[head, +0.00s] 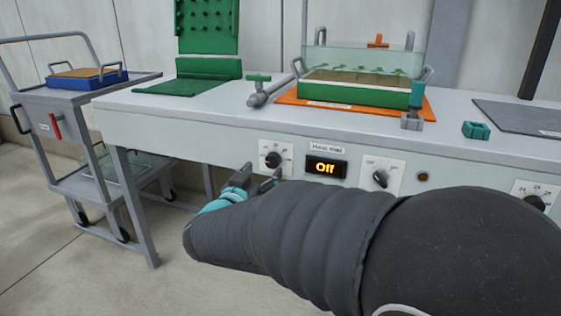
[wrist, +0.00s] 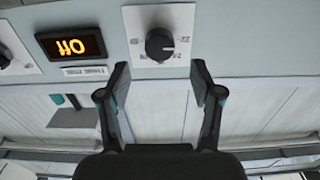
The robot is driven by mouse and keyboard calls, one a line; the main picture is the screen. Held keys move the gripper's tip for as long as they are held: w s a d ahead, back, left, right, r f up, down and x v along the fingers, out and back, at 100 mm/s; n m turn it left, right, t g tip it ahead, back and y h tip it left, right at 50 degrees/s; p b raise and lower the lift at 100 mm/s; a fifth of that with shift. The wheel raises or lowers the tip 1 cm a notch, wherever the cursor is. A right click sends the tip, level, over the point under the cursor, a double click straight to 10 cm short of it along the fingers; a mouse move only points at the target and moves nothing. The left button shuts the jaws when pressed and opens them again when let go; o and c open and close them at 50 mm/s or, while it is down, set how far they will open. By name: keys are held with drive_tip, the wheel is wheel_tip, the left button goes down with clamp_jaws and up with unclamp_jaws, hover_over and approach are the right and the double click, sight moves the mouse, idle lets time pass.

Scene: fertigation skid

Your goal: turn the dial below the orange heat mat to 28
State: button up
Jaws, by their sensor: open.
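The orange heat mat (head: 290,98) lies on the bench under a clear-lidded green tray (head: 345,92). In the wrist view the picture is upside down; the dial (wrist: 159,45) is just beyond my fingertips, and the display (wrist: 71,47) is at left. The scale numbers are too small to read surely. My gripper (head: 254,179) is open, its fingers (wrist: 161,80) apart in front of the dial, apparently not touching it.
A second black knob (head: 380,178) is right of the display, and another dial (head: 535,203) is at far right. A trolley (head: 80,110) stands at left.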

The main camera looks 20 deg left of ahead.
sight(271, 161)
drive_tip(key=w, duration=0.6)
drive_tip(key=shift+d, duration=0.25)
drive_tip(key=c, duration=1.1)
